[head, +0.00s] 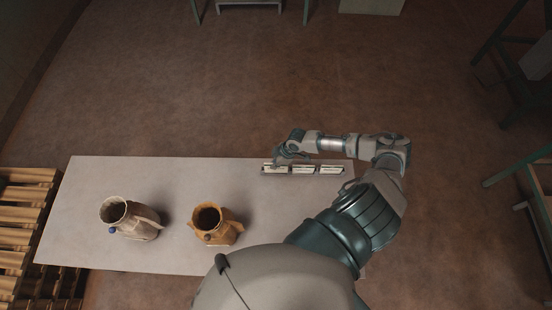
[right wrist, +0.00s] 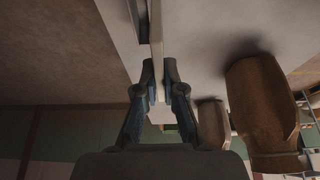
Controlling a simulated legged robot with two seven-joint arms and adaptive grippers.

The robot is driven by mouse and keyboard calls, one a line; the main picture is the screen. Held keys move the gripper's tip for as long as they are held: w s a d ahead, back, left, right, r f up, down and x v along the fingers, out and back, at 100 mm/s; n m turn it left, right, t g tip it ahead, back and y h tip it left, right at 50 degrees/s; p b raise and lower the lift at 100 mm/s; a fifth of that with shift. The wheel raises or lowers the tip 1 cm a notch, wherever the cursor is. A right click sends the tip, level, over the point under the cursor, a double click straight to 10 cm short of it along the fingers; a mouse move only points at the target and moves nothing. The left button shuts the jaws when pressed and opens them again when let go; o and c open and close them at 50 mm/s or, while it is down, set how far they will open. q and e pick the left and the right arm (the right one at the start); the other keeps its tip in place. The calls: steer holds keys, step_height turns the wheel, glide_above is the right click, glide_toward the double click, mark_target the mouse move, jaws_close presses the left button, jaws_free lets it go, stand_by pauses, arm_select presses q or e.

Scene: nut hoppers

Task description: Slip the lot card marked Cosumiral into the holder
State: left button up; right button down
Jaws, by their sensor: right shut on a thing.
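My right gripper (head: 281,160) is over the left end of a long narrow rack (head: 345,174) with pale cards in it, near the table's far right edge. In the right wrist view my right gripper (right wrist: 157,85) is shut on a thin pale card (right wrist: 156,28) seen edge-on between the fingertips. No writing on the cards can be read, so I cannot tell which is Cosumiral. Cards (head: 331,169) show in the rack's right part. I cannot make out for certain which part is the holder. My left gripper is not in view.
A grey-brown hopper (head: 140,224) and an orange-brown hopper (head: 222,235) stand on the pale table (head: 95,180), left of the rack. The table between them and the rack is clear. Wooden slats (head: 22,205) lie past the table's left edge.

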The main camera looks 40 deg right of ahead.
steer(key=s+a, duration=0.4)
steer(key=s, duration=0.1)
steer(key=shift+s+a, duration=0.2)
steer(key=shift+a, duration=0.15)
steer(key=shift+s, duration=0.1)
stand_by(0.3)
